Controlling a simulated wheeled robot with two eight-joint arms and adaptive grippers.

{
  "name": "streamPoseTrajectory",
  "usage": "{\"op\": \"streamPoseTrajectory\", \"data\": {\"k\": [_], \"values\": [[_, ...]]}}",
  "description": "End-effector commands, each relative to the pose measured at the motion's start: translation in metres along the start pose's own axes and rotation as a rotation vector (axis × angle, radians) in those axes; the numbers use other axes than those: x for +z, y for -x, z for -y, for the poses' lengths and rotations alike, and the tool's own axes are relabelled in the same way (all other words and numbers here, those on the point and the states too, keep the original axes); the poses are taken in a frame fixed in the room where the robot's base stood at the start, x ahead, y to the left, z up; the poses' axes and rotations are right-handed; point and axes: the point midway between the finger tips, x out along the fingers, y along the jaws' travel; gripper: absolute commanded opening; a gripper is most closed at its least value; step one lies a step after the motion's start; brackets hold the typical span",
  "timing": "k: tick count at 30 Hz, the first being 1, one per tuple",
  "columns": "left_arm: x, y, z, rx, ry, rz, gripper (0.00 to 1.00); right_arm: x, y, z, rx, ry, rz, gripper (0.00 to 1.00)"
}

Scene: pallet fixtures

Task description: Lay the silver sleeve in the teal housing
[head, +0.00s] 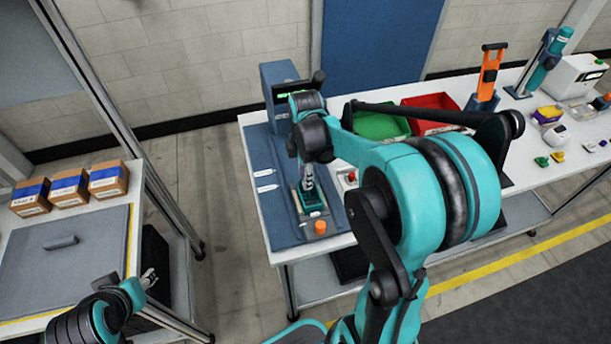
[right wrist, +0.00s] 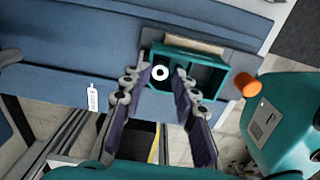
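The teal housing (head: 312,208) sits on the blue mat of the white bench. In the right wrist view the housing (right wrist: 208,75) is an open box with a divided inside. A pale ring (right wrist: 159,73), which looks like the silver sleeve seen end-on, is in its left part; I cannot tell how deep it sits. My right gripper (head: 308,184) is just above the housing. In the right wrist view its fingers (right wrist: 161,82) are apart, on either side of the ring, with a gap visible. My left gripper (head: 150,278) is far from the housing, beside the left table; its opening is too small to judge.
An orange knob (head: 320,227) is at the housing's near side. A green bin (head: 378,124) and a red bin (head: 430,103) stand farther right on the bench. Small boxes (head: 68,190) stand on the left table. An open aisle separates the two tables.

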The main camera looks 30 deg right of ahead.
Motion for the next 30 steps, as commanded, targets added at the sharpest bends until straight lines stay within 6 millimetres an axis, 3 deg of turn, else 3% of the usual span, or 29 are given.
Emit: {"op": "streamPoseTrajectory", "data": {"k": [18, 27, 28, 30], "values": [[-0.011, 0.016, 0.0, 0.0, 0.0, 0.0, 0.4, 0.0, 0.025, 0.0, 0.0, 0.0, 0.0, 0.24], [-0.012, 0.017, 0.0, 0.0, 0.0, 0.0, 0.4, 0.0, 0.026, -0.001, 0.001, 0.0, 0.001, 0.24], [-0.012, 0.017, 0.0, 0.0, 0.0, 0.0, 0.4, 0.0, 0.026, -0.001, 0.001, 0.0, 0.001, 0.26], [-0.012, 0.017, 0.0, 0.0, 0.0, 0.0, 0.4, 0.0, 0.026, -0.001, 0.001, 0.0, 0.001, 0.45]]}}
